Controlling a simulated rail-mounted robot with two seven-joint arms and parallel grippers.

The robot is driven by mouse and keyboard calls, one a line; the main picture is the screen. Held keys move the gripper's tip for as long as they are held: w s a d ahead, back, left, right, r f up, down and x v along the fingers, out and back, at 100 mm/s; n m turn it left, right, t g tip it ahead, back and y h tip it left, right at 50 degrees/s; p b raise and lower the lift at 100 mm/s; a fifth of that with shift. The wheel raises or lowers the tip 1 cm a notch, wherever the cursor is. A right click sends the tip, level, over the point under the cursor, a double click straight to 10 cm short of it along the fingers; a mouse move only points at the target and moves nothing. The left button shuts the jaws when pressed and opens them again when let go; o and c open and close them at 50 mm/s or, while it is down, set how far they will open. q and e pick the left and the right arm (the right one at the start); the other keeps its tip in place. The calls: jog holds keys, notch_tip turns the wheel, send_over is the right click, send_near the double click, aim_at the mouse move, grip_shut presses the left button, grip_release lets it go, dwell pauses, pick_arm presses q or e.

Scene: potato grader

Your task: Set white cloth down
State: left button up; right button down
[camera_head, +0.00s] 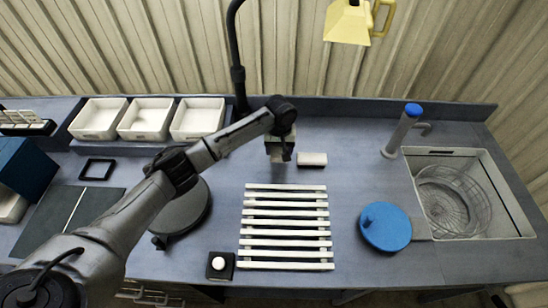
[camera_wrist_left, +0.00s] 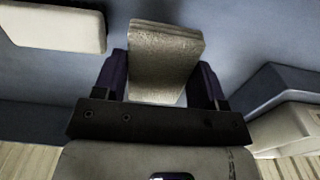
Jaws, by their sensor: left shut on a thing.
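My left gripper (camera_head: 281,153) is over the back middle of the grey worktop, behind the white slatted rack (camera_head: 286,213). In the left wrist view my left gripper (camera_wrist_left: 162,80) is shut on the white cloth (camera_wrist_left: 165,58). The cloth looks like a folded, textured pad and shows greyish in shadow between the two dark fingers. In the head view the gripper mostly hides the cloth. I cannot tell whether its lower edge touches the worktop. My right gripper is not in view.
A white block with a dark base (camera_head: 312,159) lies just right of the gripper. White bins (camera_head: 198,119) stand at the back left. A dark round plate (camera_head: 183,208), blue round lid (camera_head: 385,226), tap (camera_head: 402,130) and sink (camera_head: 512,212) stand around. The worktop right of the block is clear.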

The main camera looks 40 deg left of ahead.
aim_at(274, 150)
pick_arm(q)
jog(key=shift+s+a+f, duration=0.55)
jog(key=shift+s+a, duration=0.05)
jog(key=shift+f+b, duration=0.35)
jog(key=shift+f, duration=1.65)
jog(key=shift+f, duration=0.1)
jog(key=o, duration=0.9)
notch_tip(274, 150, up, 12)
jog(key=shift+r+p, duration=0.15)
jog(key=shift+p, duration=0.65)
